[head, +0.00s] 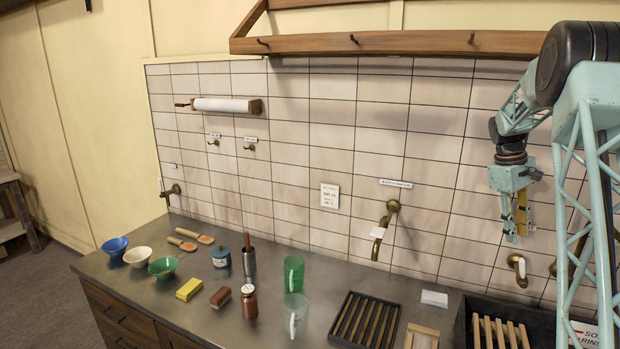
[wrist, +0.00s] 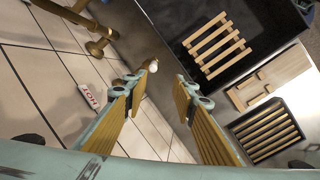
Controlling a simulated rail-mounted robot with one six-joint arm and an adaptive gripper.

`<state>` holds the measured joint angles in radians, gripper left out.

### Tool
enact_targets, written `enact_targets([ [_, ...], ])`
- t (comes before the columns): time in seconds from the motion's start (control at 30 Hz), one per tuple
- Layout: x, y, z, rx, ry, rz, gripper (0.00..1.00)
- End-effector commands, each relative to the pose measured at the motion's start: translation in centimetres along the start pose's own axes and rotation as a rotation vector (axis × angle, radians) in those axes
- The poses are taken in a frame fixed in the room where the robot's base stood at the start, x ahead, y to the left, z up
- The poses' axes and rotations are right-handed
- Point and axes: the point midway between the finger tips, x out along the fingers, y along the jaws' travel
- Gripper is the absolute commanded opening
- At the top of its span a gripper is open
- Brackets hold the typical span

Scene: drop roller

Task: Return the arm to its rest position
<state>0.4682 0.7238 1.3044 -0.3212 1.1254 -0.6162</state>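My gripper (head: 516,236) hangs at the right of the head view, pointing down in front of the tiled wall and above the counter. Its light teal arm comes down from the upper right, with the elbow bent high. In the wrist view the gripper's two fingers (wrist: 160,85) with yellow ribbed pads stand apart. Nothing is between them, and they touch nothing that I can see.
A dark sink (head: 465,325) with a wooden rack lies below the gripper. A brass tap (head: 384,225) is to its left, a wooden shelf (head: 390,44) above left. Bowls, mugs and jars stand on the counter (head: 330,265). A white roller (head: 225,105) hangs on the wall.

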Motion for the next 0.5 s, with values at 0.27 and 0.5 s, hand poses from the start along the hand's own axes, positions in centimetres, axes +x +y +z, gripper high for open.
enact_targets([
  [0.27, -4.1, -3.9, 0.7, 0.02, 0.036, 0.003, 0.25],
  [0.5, -7.5, -7.5, 1.6, 0.04, 0.068, 0.006, 0.25],
])
